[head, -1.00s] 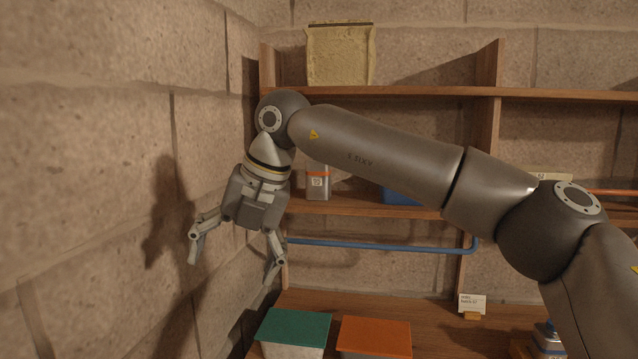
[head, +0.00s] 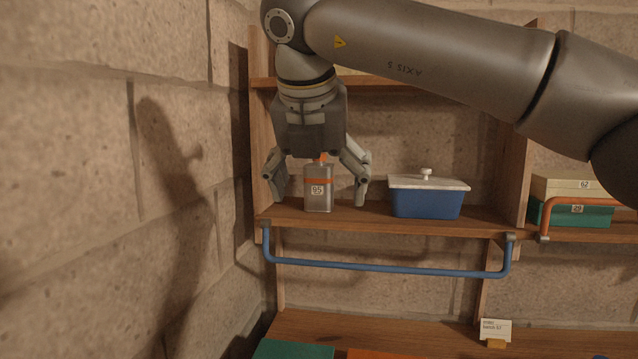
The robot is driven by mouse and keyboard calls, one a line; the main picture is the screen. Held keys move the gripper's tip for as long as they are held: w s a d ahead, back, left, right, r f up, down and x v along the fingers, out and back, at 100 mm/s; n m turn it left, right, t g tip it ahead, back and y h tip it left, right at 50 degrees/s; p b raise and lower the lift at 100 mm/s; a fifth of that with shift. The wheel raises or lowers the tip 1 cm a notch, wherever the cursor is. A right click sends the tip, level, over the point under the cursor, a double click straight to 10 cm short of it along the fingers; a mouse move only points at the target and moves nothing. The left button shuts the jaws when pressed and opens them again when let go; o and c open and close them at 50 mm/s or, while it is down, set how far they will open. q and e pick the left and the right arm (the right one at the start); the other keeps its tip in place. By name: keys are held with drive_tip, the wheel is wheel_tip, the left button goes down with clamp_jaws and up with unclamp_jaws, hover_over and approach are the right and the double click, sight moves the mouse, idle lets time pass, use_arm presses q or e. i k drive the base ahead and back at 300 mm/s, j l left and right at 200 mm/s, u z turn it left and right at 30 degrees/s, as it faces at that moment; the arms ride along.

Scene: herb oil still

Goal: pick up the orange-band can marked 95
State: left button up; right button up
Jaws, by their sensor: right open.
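The can marked 95 (head: 318,196) stands upright on the wooden shelf (head: 375,216) near its left end. It is grey with an orange band and an orange cap, and its label faces me. My right gripper (head: 318,198) points down over the can, with one finger on each side of it. The fingers are open, with gaps between them and the can. The can's cap is close under the gripper's palm. My left gripper is not in view.
A blue tub with a white lid (head: 427,198) stands to the right on the same shelf. A blue rail (head: 385,269) runs along the shelf's front. A stone wall (head: 160,200) is close on the left. Boxes marked 62 (head: 570,187) and 26 (head: 572,213) sit farther right.

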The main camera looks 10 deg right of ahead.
sight(318, 178)
drive_tip(key=i+l, duration=0.15)
drive_tip(key=i, duration=0.35)
drive_tip(key=i+l, duration=0.15)
drive_tip(key=i, duration=0.3)
